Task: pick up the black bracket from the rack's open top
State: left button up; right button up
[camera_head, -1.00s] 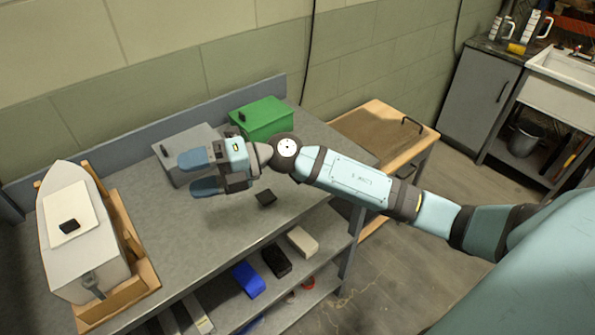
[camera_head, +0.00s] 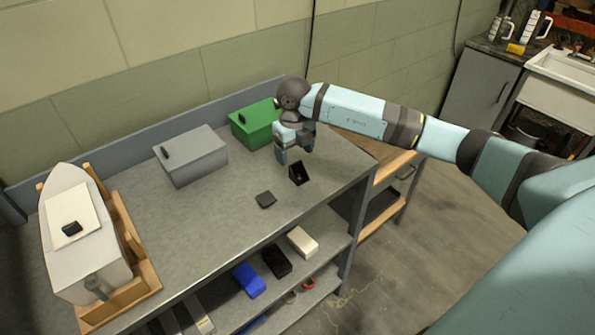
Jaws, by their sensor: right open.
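A small black bracket (camera_head: 298,173) with upturned sides rests on the open grey top of the rack (camera_head: 215,235), near its right end. A flatter black piece (camera_head: 266,199) lies on the same top, to the lower left of the bracket. My right gripper (camera_head: 295,155) points down just behind the bracket, its fingers apart and empty. Its fingertips look close to the bracket's upper edge; I cannot tell whether they touch it. My left gripper is not in view.
A grey box (camera_head: 192,157) and a green box (camera_head: 258,124) stand along the back. A model boat (camera_head: 85,255) in a wooden cradle stands at the left. Blue, black and white items lie on the shelf below.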

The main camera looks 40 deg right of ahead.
aim_at(298, 176)
jog(key=shift+f, duration=0.8)
jog(key=f, duration=0.1)
jog(key=f+p, duration=0.1)
jog(key=f, duration=0.2)
jog(key=shift+s+d+f+p, duration=0.35)
jog(key=shift+f+p, duration=0.05)
jog(key=shift+f, duration=0.3)
jog(key=c, duration=1)
jog(key=shift+r, duration=0.1)
